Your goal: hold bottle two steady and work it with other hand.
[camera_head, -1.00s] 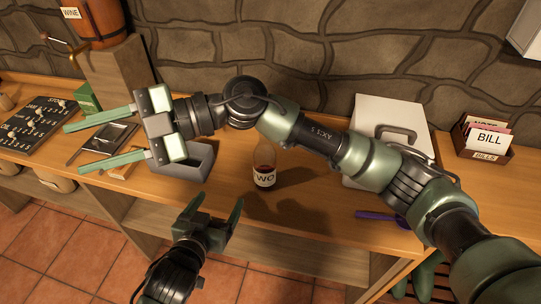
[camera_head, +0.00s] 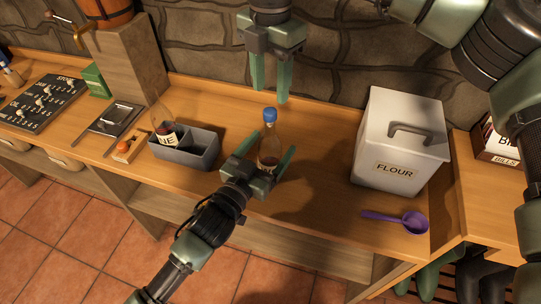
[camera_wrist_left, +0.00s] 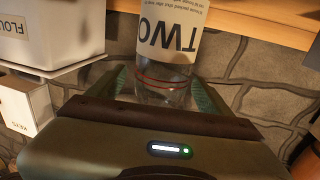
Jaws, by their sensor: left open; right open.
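Bottle two (camera_head: 268,141), clear glass with dark red liquid low in it and a blue cap (camera_head: 269,115), stands upright on the wooden counter. My left gripper (camera_head: 271,150) is open, with its fingers on either side of the bottle's body. In the left wrist view, the bottle (camera_wrist_left: 163,80) stands between the open fingers, and its "TWO" label appears upside down. I cannot tell whether the fingers touch the glass. My right gripper (camera_head: 270,95) is open and empty, pointing down just above the cap.
A grey bin (camera_head: 190,155) to the left holds another bottle (camera_head: 166,127), its label partly hidden. A white flour box (camera_head: 400,150) and a purple scoop (camera_head: 405,220) are to the right. The stone wall is close behind. The counter between bottle and flour box is clear.

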